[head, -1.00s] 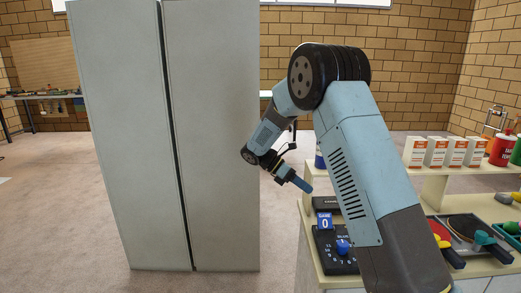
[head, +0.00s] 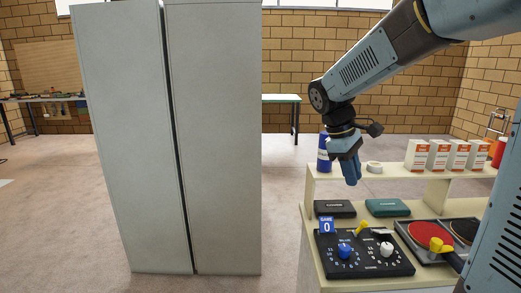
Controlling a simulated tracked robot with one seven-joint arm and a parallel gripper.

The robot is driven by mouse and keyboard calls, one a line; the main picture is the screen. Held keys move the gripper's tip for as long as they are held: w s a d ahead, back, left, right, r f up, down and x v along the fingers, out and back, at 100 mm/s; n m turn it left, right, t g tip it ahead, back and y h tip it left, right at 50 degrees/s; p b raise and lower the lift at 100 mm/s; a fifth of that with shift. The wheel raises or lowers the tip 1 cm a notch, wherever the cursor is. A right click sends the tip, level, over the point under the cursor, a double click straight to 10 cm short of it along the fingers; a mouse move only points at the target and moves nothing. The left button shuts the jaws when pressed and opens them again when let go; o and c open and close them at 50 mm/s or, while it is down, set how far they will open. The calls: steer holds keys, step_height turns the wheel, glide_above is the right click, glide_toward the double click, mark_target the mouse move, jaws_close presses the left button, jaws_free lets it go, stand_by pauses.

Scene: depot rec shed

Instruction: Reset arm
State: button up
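My arm comes in from the upper right in the head view and bends down over the bench. My gripper (head: 351,176) hangs at its end with blue fingers pointing down, in front of the raised shelf and above the bench top. Nothing shows between or below the fingers. They appear close together from this side, and I cannot tell whether they are open or shut.
A tall grey cabinet (head: 215,140) stands left of the bench. On the bench are a black scoreboard with knobs (head: 378,262), dark and green cases (head: 388,207) and a tray of paddles (head: 415,228). A blue can (head: 323,152), tape roll (head: 375,167) and white boxes (head: 437,155) stand on the shelf.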

steer(key=s+r+m+t+y, duration=0.2)
steer(key=s+m+t+y, duration=0.2)
steer(key=s+m, duration=0.5)
steer(key=shift+s+d+r+m+t, duration=0.25)
steer(key=shift+s+t, duration=0.85)
steer(key=shift+s, duration=2.95)
